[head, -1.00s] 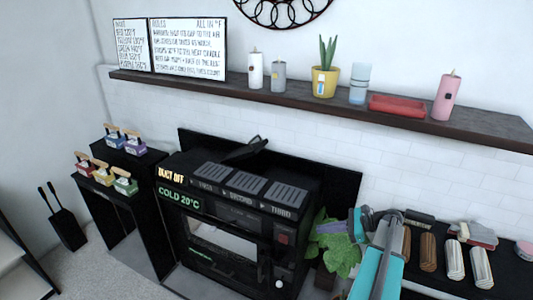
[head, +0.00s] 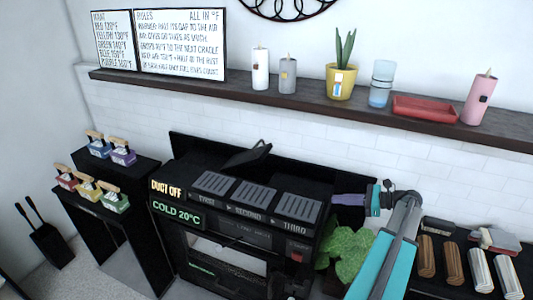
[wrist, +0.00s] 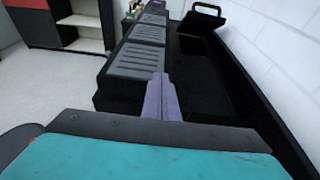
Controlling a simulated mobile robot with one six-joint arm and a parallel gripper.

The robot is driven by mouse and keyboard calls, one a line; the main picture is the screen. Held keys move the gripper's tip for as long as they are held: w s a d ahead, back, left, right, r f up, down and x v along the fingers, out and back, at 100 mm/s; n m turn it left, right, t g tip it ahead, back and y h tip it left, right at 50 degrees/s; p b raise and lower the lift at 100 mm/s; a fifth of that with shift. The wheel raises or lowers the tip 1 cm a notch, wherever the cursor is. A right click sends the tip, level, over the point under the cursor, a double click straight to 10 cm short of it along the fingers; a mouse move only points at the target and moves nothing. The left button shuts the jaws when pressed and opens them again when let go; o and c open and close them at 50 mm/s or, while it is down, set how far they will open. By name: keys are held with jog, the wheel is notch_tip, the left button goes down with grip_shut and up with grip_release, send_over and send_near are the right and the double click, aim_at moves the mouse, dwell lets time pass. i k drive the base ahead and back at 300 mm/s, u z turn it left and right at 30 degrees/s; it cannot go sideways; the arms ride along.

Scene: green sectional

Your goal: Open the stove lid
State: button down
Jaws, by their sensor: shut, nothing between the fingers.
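The black stove (head: 228,236) stands against the wall, with three slotted grates on top and displays reading "DUCT OFF" and "COLD 20°C". A black flap with a handle, seemingly the stove lid (head: 247,157), is tilted up at the back of the stove top. In the wrist view the lid (wrist: 203,20) stands raised at the far end, beyond a dark recess. My gripper (head: 335,199) is at the right end of the stove, well apart from the lid. Its purple fingers (wrist: 160,80) are shut and empty, pointing along the stove top.
A dark shelf (head: 290,101) with candles, a potted plant and a red tray runs above. A leafy plant (head: 347,250) is below my gripper. Several logs (head: 453,264) lie at right. Several small handled blocks (head: 88,190) sit on black stands at left.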

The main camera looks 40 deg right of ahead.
aim_at(255, 155)
jog(key=i, duration=0.85)
jog(key=u, duration=0.05)
